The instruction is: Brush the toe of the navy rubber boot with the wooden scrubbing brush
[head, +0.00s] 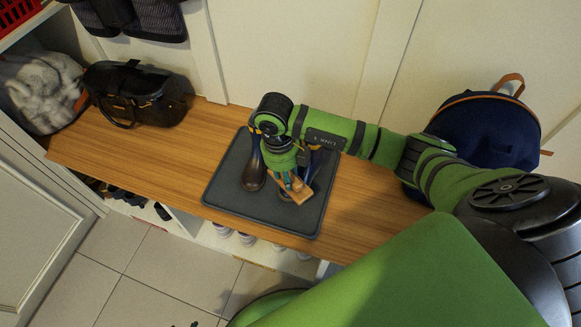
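The wooden scrubbing brush (300,195) is a small tan block, tilted, over the right part of the dark tray on the bench. My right gripper (291,183) comes down from above and is shut on it. A dark rubber boot (254,174) stands on the tray just left of the gripper, its toe toward the front edge. A second dark boot (312,163) shows partly behind and right of the gripper. My arm hides much of it, and I cannot tell whether the brush touches its toe. My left gripper is not in view.
The grey tray (225,192) lies on the wooden bench (150,158). A black bag (136,95) and a grey fluffy item (42,88) are at the left. A navy backpack (487,130) stands at the right. Shoes sit in cubbies below; bare bench lies left of the tray.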

